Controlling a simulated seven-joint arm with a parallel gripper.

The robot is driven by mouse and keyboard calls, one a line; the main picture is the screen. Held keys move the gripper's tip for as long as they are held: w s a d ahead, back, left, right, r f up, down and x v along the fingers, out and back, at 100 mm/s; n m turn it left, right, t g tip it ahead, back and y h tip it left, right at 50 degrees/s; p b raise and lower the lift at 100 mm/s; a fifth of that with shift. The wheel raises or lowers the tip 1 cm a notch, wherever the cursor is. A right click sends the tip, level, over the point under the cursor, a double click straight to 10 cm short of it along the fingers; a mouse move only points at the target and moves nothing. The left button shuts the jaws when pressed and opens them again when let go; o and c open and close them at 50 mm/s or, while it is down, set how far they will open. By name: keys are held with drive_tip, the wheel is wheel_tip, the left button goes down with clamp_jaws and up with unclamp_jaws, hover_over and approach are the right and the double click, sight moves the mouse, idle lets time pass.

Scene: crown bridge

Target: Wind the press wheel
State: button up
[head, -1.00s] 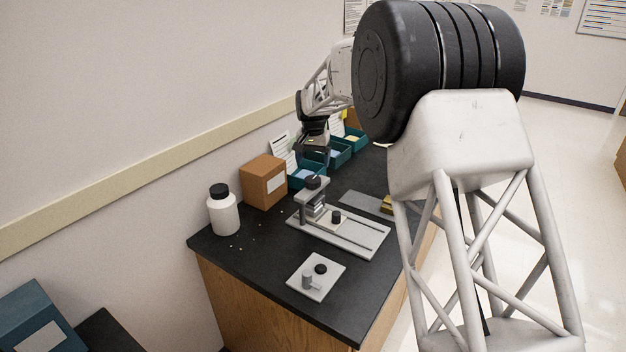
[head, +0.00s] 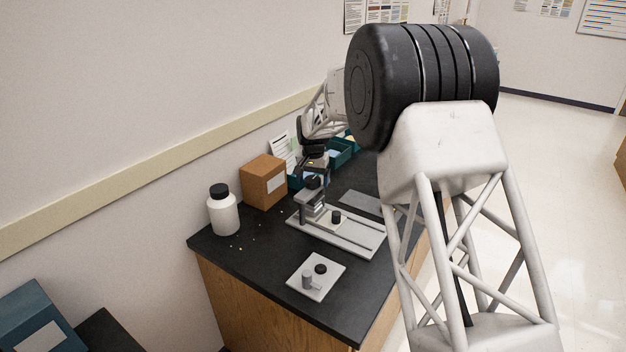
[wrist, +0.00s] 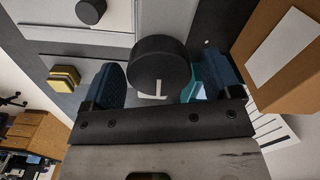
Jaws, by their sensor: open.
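The press (head: 312,212) stands on a pale grey base plate (head: 350,245) on the dark bench, with the black press wheel (head: 314,183) on top of its post. In the wrist view the wheel (wrist: 158,60) is a round black disc with a white mark on its near edge. My gripper (head: 313,166) is just above the wheel. Its two blue-padded fingers (wrist: 163,80) are open, one on each side of the wheel in the wrist view, with gaps showing. I cannot tell whether the fingertips are level with the wheel.
A brown box (head: 264,182) and a white bottle (head: 223,213) stand left of the press. Teal bins (head: 341,152) are behind it. A small plate (head: 315,277) with a peg and black knob lies in front. A brass block (wrist: 63,78) is nearby.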

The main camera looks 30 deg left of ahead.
drive_tip(key=c, duration=0.9)
drive_tip(key=shift+c, duration=0.2)
drive_tip(key=shift+r+n, duration=0.1)
drive_tip(key=shift+n, duration=0.3)
drive_tip(key=n, duration=0.3)
drive_tip(key=shift+a, duration=0.1)
drive_tip(key=n, duration=0.4)
drive_tip(key=shift+n, duration=0.3)
drive_tip(key=n, duration=0.4)
drive_tip(key=shift+s+a+n, duration=0.1)
drive_tip(key=shift+s+n, duration=0.05)
drive_tip(key=shift+n, duration=0.15)
drive_tip(key=shift+s+n, duration=0.1)
drive_tip(key=shift+n, duration=1.9)
